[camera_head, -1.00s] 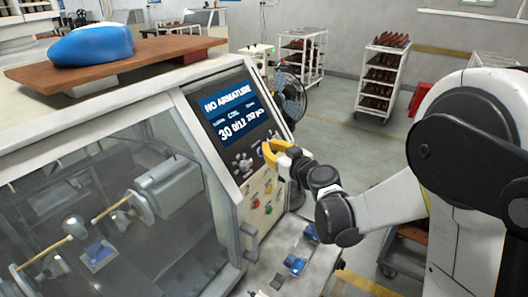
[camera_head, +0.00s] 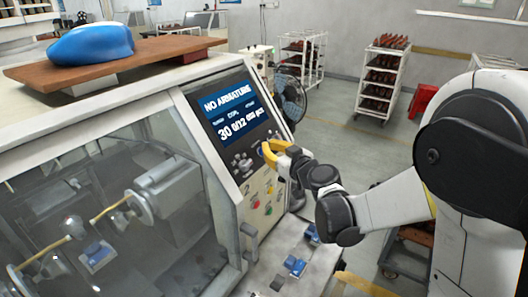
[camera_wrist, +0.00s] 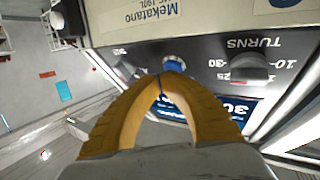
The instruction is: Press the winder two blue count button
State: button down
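The winder's sloped control panel (camera_head: 236,118) carries a lit screen (camera_head: 228,103) reading "NO ARMATURE", "30" and "0/12", with a count in pcs that looks like 000. In the wrist view a blue button (camera_wrist: 174,64) in a metal ring sits on the panel, right at the tips of my gripper (camera_wrist: 161,82). The yellow fingers meet at their tips and hold nothing. In the head view my gripper (camera_head: 268,150) is at the panel just below the screen and mostly hides the button. Contact with the button cannot be told for certain.
A grey knob marked TURNS (camera_wrist: 250,68) is right of the button in the wrist view. Red, green and yellow buttons (camera_head: 268,188) sit lower on the panel. A fan (camera_head: 290,98) stands behind the winder.

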jog(key=s+d+r+p, duration=0.1)
jog(key=d, duration=0.1)
jog(key=s+d+r, duration=0.1)
jog(key=s+r, duration=0.1)
jog(key=shift+d+r+p, duration=0.2)
jog(key=shift+d+p, duration=0.2)
jog(key=s+d+f+m+g+h+b, duration=0.2)
jog(key=s+f+b, duration=0.7)
jog(key=s+f, duration=0.1)
jog(key=s+d+f+m+g+h+b, duration=0.2)
jog(key=s+d+f+g+b, duration=0.1)
jog(key=s+f+b, duration=0.7)
jog(key=s+d+f+m+g+h+b, duration=0.2)
jog(key=s+f+b, duration=0.7)
jog(key=f, duration=0.5)
jog(key=shift+s+d+g+h, duration=0.35)
jog(key=shift+s+g, duration=0.15)
jog(key=shift+s, duration=0.7)
